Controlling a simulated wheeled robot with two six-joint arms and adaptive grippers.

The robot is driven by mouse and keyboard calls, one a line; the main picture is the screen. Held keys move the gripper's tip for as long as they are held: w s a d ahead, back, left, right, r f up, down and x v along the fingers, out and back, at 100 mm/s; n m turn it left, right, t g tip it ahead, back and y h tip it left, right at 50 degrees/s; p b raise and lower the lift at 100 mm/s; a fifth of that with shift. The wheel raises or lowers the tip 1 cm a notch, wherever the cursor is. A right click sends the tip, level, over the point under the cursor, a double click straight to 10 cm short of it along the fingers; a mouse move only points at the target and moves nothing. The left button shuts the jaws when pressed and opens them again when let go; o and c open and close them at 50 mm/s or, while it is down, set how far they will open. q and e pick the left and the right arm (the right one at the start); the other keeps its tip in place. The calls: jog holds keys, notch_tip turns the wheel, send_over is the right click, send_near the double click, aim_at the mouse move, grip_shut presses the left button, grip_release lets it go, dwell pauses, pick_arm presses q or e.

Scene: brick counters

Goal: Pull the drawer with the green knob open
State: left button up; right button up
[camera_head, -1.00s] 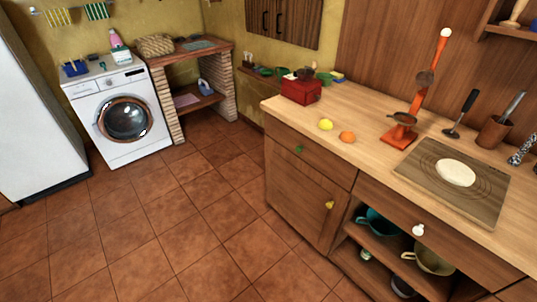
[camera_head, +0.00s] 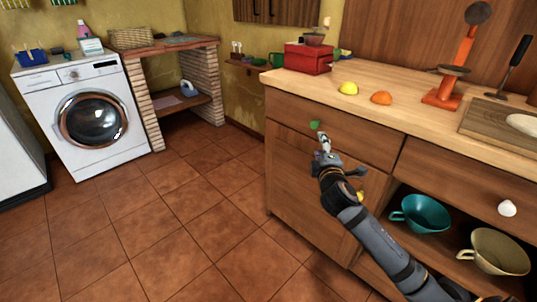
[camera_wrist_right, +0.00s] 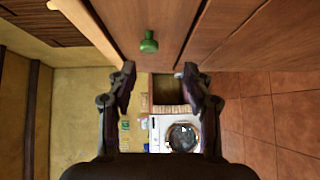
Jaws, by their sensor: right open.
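The green knob (camera_head: 314,125) is on the front of the upper left drawer (camera_head: 365,144) of the wooden counter. The drawer front looks flush with the counter. My right gripper (camera_head: 323,143) is just below and in front of the knob, open and empty. In the right wrist view, the green knob (camera_wrist_right: 149,42) appears above the gap between the spread fingertips (camera_wrist_right: 159,72), a little left of the middle and apart from both. My forearm hides part of the cabinet door below. My left gripper is not in view.
The counter top (camera_head: 420,97) holds a red box (camera_head: 308,58), a lemon (camera_head: 348,88), an orange (camera_head: 381,97) and an orange scale (camera_head: 447,88). A white knob (camera_head: 507,208) is on the right drawer. A teal pot (camera_head: 421,214) sits on the open shelf. The tiled floor (camera_head: 170,220) is clear.

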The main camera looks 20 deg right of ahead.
aim_at(314, 127)
jog(key=x, duration=0.3)
jog(key=r+b+x, duration=0.1)
jog(key=x, duration=0.4)
jog(key=shift+w+r+b, duration=0.3)
jog(key=shift+w, duration=0.15)
jog(key=shift+w+d, duration=0.15)
jog(key=shift+w, duration=0.4)
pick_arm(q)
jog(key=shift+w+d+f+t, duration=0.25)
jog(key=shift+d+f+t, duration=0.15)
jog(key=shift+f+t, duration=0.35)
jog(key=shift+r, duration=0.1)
pick_arm(e)
grip_shut()
